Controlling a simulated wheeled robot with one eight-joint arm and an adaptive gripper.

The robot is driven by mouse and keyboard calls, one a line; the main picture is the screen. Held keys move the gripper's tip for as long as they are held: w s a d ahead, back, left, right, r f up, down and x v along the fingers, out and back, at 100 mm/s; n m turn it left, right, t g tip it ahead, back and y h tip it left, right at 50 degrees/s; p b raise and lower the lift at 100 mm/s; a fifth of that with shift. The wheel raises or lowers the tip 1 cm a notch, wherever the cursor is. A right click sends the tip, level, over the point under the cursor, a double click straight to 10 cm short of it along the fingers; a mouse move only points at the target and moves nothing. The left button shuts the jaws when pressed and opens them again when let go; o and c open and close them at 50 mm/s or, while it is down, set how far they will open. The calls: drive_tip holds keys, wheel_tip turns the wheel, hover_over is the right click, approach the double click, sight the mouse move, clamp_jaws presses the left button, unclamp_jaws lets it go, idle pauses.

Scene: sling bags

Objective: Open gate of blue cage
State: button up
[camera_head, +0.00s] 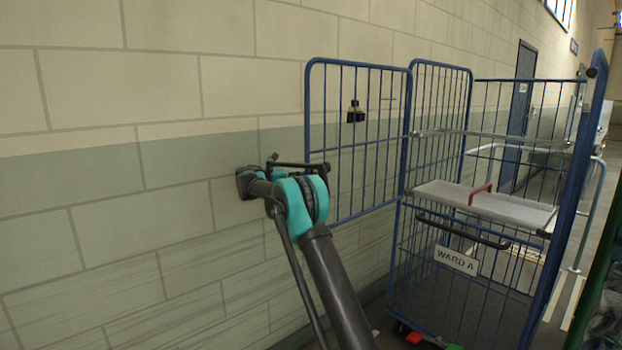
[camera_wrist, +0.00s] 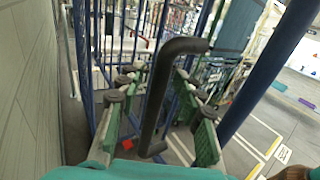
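The blue cage (camera_head: 401,250) stands at the right, by the wall. Its upper gate (camera_head: 308,130), a blue-framed barred panel, is swung out to the left of the cage, close to the wall. A black handle (camera_head: 298,164) juts from the gate's outer edge; in the wrist view the bent black handle (camera_wrist: 160,90) lies between my gripper's fingers. My gripper (camera_head: 280,173) is at this handle, partly hidden by my arm. In the wrist view my gripper (camera_wrist: 158,125) has its green fingers spread, with gaps beside the handle.
A grey shelf (camera_head: 440,193) with a red handle crosses the cage. A lower barred panel carries a "WARD A" sign (camera_head: 456,260). A black padlock-like item (camera_head: 355,113) hangs on the gate. The block wall (camera_head: 130,230) is close on the left.

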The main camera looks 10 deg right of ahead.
drive_tip(key=a, duration=0.7)
drive_tip(key=shift+w+a, duration=0.15)
drive_tip(key=shift+a, duration=0.1)
idle(0.3)
